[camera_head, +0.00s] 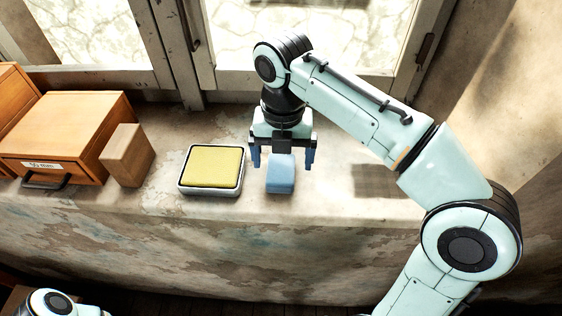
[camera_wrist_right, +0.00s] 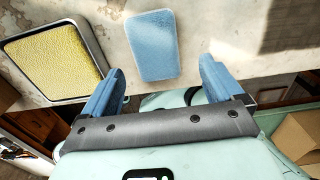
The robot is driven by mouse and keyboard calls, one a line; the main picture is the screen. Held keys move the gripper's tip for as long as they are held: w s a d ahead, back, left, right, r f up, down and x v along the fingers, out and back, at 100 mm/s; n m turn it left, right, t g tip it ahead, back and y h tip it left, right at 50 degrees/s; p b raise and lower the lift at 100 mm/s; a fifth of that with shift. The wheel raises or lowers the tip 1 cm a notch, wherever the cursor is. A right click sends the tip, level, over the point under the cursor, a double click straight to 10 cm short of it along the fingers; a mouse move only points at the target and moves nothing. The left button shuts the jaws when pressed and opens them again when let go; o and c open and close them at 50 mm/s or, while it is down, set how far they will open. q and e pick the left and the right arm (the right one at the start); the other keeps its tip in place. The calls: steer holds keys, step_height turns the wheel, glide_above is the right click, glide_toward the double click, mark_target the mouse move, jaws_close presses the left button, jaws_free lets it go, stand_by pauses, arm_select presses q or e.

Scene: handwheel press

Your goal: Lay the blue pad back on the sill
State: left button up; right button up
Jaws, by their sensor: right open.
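The blue pad (camera_head: 281,174) lies on the stone sill (camera_head: 330,203), to the right of a tray with a yellow pad. My right gripper (camera_head: 282,160) is open above the blue pad, with one blue finger to each side of it in the head view. In the right wrist view the blue pad (camera_wrist_right: 152,45) shows whole beyond the open fingertips of the right gripper (camera_wrist_right: 160,82), with nothing between the fingers. The pad appears to rest on the sill, apart from both fingers. Of my left arm only a piece shows at the bottom left; its gripper is out of view.
A metal tray (camera_head: 182,187) holding a yellow pad (camera_head: 214,166) stands just left of the blue pad. A wooden block (camera_head: 128,156) and a wooden drawer box (camera_head: 66,134) stand farther left. The window frame (camera_head: 300,84) rises behind. The sill to the right is clear.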

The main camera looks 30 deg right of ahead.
mark_target(283, 173)
arm_select(q)
steer(key=shift+t, duration=0.3)
steer(key=w+r+p, duration=0.2)
steer(key=w+r, duration=0.1)
steer(key=w, duration=0.1)
steer(key=shift+r, duration=0.2)
arm_select(e)
step_height(283, 173, up, 8)
steer(key=shift+r, duration=0.2)
arm_select(q)
steer(key=shift+s, duration=0.1)
arm_select(e)
steer(key=shift+s, duration=0.15)
